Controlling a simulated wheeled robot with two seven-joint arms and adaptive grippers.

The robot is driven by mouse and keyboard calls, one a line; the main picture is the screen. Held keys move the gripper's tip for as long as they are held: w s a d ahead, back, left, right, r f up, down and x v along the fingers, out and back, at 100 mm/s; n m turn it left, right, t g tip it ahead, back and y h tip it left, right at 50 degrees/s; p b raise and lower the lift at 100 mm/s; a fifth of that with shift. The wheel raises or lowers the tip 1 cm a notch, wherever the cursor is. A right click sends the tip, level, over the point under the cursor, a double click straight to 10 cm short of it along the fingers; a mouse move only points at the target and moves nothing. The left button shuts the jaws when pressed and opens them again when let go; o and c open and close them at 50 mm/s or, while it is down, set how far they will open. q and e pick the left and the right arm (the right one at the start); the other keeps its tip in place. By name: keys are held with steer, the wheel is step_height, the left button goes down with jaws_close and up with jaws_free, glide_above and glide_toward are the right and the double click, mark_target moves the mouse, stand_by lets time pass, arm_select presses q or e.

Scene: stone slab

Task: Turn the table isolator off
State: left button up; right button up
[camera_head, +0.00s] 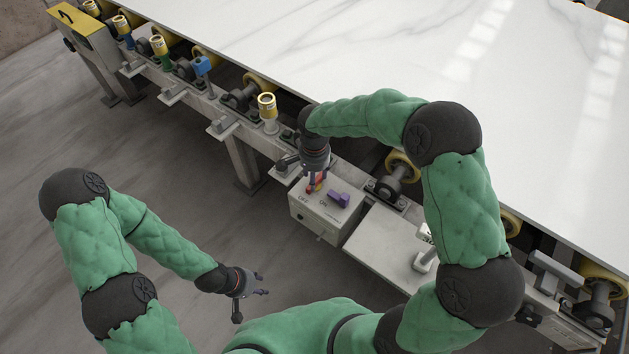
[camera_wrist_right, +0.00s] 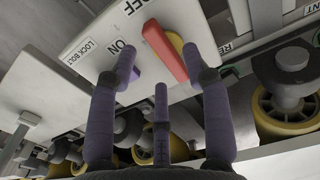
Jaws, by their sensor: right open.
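The table isolator (camera_head: 318,221) is a pale box on the table's side with OFF and ON lettering. Its red handle (camera_wrist_right: 165,53) sits on a yellow disc (camera_wrist_right: 176,43); one end is near the OFF lettering in the right wrist view. A purple block (camera_head: 338,199) stands on the box, mostly hidden by a finger in the wrist view. My right gripper (camera_head: 317,181) is open over the handle, with purple fingertips (camera_wrist_right: 157,58) on either side of it; I cannot tell whether they touch. My left gripper (camera_head: 262,284) is open and empty over the floor.
A white marble slab (camera_head: 300,45) lies on yellow rollers behind the box. Several colored posts, one blue (camera_head: 203,66), line the frame at left. A pale plate (camera_head: 388,245) is right of the box. The floor (camera_head: 150,150) at left is clear.

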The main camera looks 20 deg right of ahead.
step_height(320, 180, up, 8)
steer(key=shift+r, duration=0.15)
stand_by(0.6)
